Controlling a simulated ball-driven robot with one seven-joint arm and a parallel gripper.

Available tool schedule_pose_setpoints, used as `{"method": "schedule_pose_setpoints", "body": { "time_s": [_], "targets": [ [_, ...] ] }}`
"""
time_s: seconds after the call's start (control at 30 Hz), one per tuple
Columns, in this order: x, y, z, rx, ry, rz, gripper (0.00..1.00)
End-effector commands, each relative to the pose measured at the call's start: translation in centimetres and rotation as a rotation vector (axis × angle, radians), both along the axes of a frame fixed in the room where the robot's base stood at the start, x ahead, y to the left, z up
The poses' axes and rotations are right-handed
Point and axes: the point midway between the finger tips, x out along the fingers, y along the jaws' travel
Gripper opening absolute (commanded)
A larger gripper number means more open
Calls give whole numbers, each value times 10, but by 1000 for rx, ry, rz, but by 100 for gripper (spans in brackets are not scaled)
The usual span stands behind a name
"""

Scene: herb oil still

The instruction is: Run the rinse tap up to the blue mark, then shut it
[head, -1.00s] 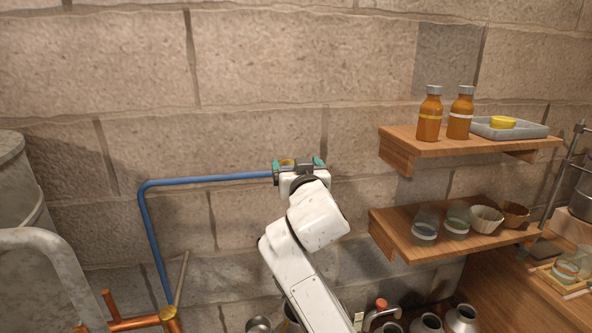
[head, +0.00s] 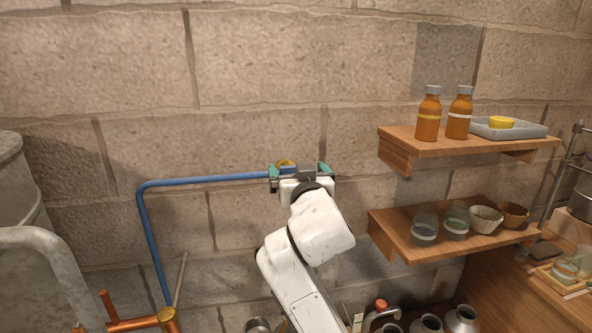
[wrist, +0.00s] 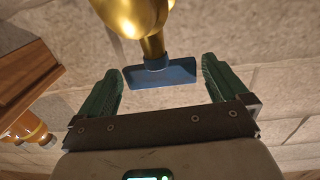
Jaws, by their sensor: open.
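The rinse tap is a brass body (wrist: 135,18) with a flat blue lever (wrist: 160,74) in the wrist view. In the head view the brass tap (head: 286,162) sits at the end of a blue pipe (head: 215,179) on the stone wall, partly hidden by my gripper. My gripper (head: 300,171) is open, its two green fingers spread. In the wrist view the blue lever lies between the fingertips (wrist: 162,75), with a gap on both sides. The tap's outlet, any water and the blue mark cannot be made out.
Right of my arm are an upper shelf (head: 465,143) with amber bottles and a lower shelf (head: 390,229) with jars and bowls. A red-topped spout (head: 381,304) and metal cans stand below. Copper pipework (head: 135,323) is at lower left. The wall above is clear.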

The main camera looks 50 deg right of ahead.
Motion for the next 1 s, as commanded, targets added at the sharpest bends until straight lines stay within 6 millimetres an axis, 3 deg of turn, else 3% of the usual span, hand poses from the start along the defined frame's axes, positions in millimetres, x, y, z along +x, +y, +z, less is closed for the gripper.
{"method": "schedule_pose_setpoints", "body": {
  "time_s": [0.2,0.4,1.0],
  "targets": [
    [-35,28,-2,2,-1,3,100],
    [-55,42,-1,1,-1,2,100],
    [-62,46,-1,1,1,0,100]
  ]
}}
